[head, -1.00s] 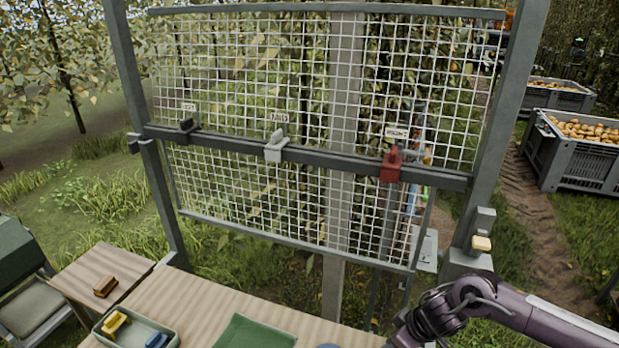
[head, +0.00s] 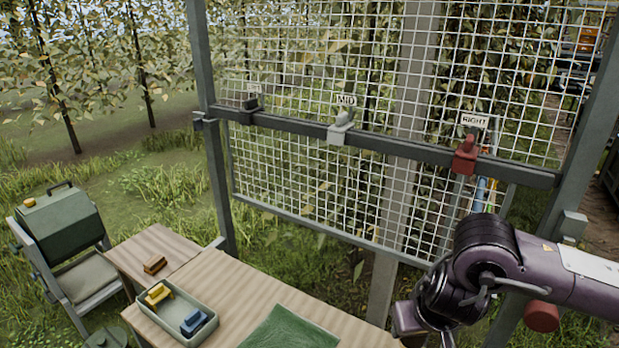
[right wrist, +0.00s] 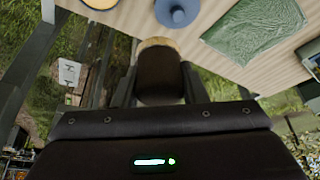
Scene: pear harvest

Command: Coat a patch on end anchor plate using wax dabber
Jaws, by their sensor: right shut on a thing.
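In the right wrist view my right gripper (right wrist: 158,72) is shut on a dark brown handled thing with a tan end, which looks like the wax dabber (right wrist: 159,45). The tan end points away from the palm, towards the table edge. In the head view my right arm reaches in from the right, and its gripper is not clearly shown. A light grey plate with a small hole (right wrist: 68,72) shows left of the gripper in the wrist view, apart from the dabber. I cannot tell whether it is the end anchor plate. My left gripper is not in view.
A wire mesh frame with a grey crossbar (head: 290,122) stands behind, carrying a red clamp (head: 465,154). A blue-grey knobbed thing (right wrist: 178,12) sits near the table edge.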

